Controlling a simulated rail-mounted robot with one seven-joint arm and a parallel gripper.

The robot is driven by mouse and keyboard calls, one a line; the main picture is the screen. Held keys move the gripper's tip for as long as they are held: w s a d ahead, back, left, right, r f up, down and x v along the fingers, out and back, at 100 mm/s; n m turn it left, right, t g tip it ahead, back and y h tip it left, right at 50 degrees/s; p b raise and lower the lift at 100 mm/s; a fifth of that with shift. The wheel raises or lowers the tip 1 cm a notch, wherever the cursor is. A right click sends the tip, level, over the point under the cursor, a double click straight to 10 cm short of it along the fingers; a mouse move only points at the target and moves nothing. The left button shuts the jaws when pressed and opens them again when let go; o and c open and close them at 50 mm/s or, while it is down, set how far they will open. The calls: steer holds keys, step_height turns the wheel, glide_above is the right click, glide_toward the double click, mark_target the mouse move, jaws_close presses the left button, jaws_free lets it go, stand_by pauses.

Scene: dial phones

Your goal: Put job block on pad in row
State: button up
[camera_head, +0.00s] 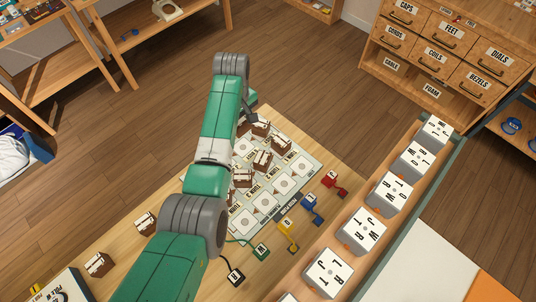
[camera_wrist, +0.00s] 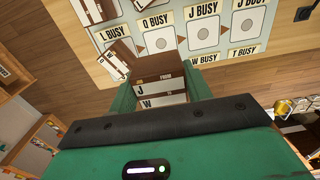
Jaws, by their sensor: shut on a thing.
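My gripper (camera_wrist: 160,92) has its green fingers on both sides of a brown job block (camera_wrist: 161,68) with white strips marked J and W. The block is held over or near the row mat (camera_wrist: 205,42); its height cannot be told. Pads with round marks lie ahead of it, including a Q BUSY pad (camera_wrist: 158,40) and a J BUSY pad (camera_wrist: 201,28). Another brown-and-white block (camera_wrist: 118,58) lies just left of my gripper, and one (camera_wrist: 92,9) sits farther up-left. In the head view the mat (camera_head: 299,163) bears several blocks, including one (camera_head: 262,160) near its middle. My arm hides part of the mat.
Red (camera_head: 335,182), blue (camera_head: 311,207), yellow (camera_head: 288,233), green (camera_head: 260,251) and black (camera_head: 236,277) plugs lie right of the mat. Two loose blocks (camera_head: 147,222) (camera_head: 98,264) lie at lower left.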

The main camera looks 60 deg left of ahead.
steer(key=b, duration=0.2)
glide_above(243, 147)
step_height(243, 147, down, 6)
steer(key=shift+f, duration=0.1)
step_height(243, 147, down, 4)
steer(key=shift+b, duration=0.7)
steer(key=o, duration=0.6)
steer(key=shift+c, duration=0.2)
steer(key=o, duration=0.4)
step_height(243, 147, up, 12)
steer(key=p, duration=0.4)
